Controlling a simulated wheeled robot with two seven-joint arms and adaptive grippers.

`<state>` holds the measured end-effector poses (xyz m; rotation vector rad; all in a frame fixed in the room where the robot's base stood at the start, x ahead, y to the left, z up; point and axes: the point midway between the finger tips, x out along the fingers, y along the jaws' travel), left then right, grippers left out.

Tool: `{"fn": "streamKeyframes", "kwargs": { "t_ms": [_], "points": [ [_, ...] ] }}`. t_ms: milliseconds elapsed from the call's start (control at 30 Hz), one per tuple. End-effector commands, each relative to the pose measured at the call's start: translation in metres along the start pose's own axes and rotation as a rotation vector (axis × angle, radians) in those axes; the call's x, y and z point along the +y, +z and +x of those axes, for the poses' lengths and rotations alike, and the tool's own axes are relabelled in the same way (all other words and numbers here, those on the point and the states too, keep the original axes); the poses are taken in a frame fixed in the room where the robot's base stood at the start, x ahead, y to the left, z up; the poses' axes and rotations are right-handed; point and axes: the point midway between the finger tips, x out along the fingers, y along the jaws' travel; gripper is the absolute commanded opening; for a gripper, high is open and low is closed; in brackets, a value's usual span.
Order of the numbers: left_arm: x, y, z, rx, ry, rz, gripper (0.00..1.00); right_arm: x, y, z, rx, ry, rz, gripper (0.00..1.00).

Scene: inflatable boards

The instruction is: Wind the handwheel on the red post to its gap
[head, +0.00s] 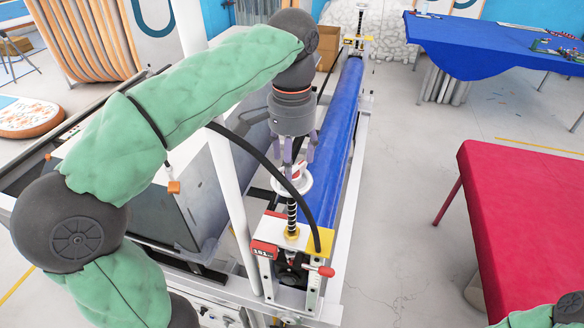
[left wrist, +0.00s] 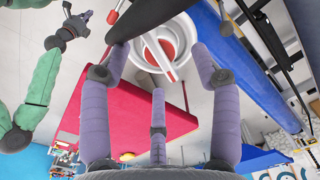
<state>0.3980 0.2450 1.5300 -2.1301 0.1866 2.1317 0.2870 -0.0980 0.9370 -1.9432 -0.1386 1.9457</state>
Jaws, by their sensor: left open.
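The handwheel (head: 305,184) is a white dish-like wheel with a red centre, on top of a black threaded screw (head: 292,212) at the near end of the roller machine. In the left wrist view the wheel (left wrist: 150,54) shows its white rim, red inside and a pale bar across it. My left gripper (head: 294,150) points down just above the wheel, its purple fingers spread around the hub area; contact is unclear. A red readout (head: 264,249) showing about 181 sits below the screw. My right gripper (left wrist: 82,20) appears small in the left wrist view, away from the wheel.
A black cable (head: 262,158) arches close by the wheel, and a white upright pole (head: 228,170) stands left of it. A red-knobbed lever (head: 326,271) is below. The blue roller (head: 338,135) runs backward. A red table (head: 525,220) stands right, with open floor between.

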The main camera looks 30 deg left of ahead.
Motion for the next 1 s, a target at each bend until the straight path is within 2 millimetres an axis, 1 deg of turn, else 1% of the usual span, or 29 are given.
{"fn": "streamKeyframes", "kwargs": {
  "t_ms": [33, 200, 333, 567, 667, 700, 767, 800, 1000],
  "points": [
    [0.000, 0.001, 0.008, -0.003, 0.000, -0.001, 0.63, 0.001, 0.000, 0.001, 0.000, 0.000, 0.000, 0.00],
    [0.000, 0.000, 0.022, 0.000, 0.000, 0.000, 0.63, 0.001, 0.000, 0.003, 0.000, 0.000, 0.000, 0.00],
    [0.000, 0.000, 0.026, 0.000, 0.000, 0.000, 0.63, 0.001, 0.000, 0.003, 0.000, 0.000, 0.000, 0.00],
    [0.000, 0.000, 0.026, 0.000, 0.000, 0.000, 0.63, 0.001, 0.000, 0.003, 0.000, 0.000, 0.000, 0.00],
    [0.000, 0.000, 0.026, 0.000, 0.000, 0.000, 0.37, 0.001, 0.000, 0.003, 0.000, 0.000, 0.000, 0.00],
    [0.000, 0.000, 0.026, 0.000, 0.000, 0.000, 0.26, 0.001, 0.000, 0.003, 0.000, 0.000, 0.000, 0.00],
    [0.000, 0.000, 0.026, 0.000, 0.000, 0.000, 0.09, 0.001, 0.000, 0.003, 0.000, 0.000, 0.000, 0.00],
    [0.000, 0.000, 0.026, 0.000, 0.000, 0.000, 0.06, 0.001, 0.000, 0.003, 0.000, 0.000, 0.000, 0.00],
    [0.000, 0.000, 0.025, 0.000, 0.000, -0.027, 0.06, 0.000, 0.000, 0.000, 0.000, 0.000, 0.000, 0.00]
  ]
}}
